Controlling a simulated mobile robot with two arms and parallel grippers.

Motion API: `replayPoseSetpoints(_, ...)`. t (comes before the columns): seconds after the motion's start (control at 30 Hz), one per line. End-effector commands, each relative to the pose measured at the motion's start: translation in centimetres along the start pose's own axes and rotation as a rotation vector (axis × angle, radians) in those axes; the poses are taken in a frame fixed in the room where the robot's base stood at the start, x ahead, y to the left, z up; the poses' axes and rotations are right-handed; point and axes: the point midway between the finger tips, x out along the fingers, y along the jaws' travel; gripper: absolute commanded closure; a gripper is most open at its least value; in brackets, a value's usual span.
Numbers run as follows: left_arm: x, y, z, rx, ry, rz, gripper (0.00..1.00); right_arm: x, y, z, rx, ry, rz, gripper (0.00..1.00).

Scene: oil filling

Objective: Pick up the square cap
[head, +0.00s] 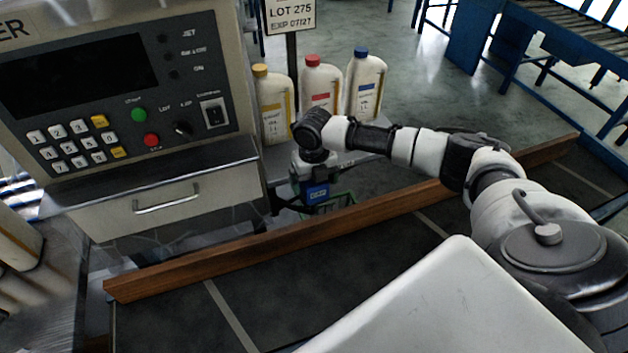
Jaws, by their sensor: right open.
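My right arm reaches in from the right, and its gripper (315,194) points down beyond the wooden rail. It is open, by what shows; its fingertips are small and hard to make out. I cannot pick out a square cap; it may be hidden or too small to tell. Three white bottles stand behind the gripper: one with a yellow cap (260,70), one with a red cap (312,60) and one with a blue cap (361,52). My left gripper is not in view.
A control panel machine (120,90) with a drawer (165,203) stands at left. A wooden rail (230,255) crosses in front. A green wire basket (335,203) is partly hidden by the gripper. Blue-framed conveyors (560,45) stand at the far right.

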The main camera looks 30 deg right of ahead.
Motion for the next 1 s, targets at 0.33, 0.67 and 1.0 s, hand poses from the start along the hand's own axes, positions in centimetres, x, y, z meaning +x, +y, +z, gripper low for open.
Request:
replayPoseSetpoints(0.33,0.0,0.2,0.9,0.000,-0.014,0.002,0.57,0.0,0.0,0.0,0.000,-0.001,0.000,0.44)
replayPoseSetpoints(0.67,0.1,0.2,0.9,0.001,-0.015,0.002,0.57,-0.2,0.0,0.0,0.001,-0.002,0.001,0.61)
replayPoseSetpoints(1.0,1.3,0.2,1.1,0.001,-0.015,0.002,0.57,-5.3,0.0,0.1,0.000,-0.006,0.001,0.61)
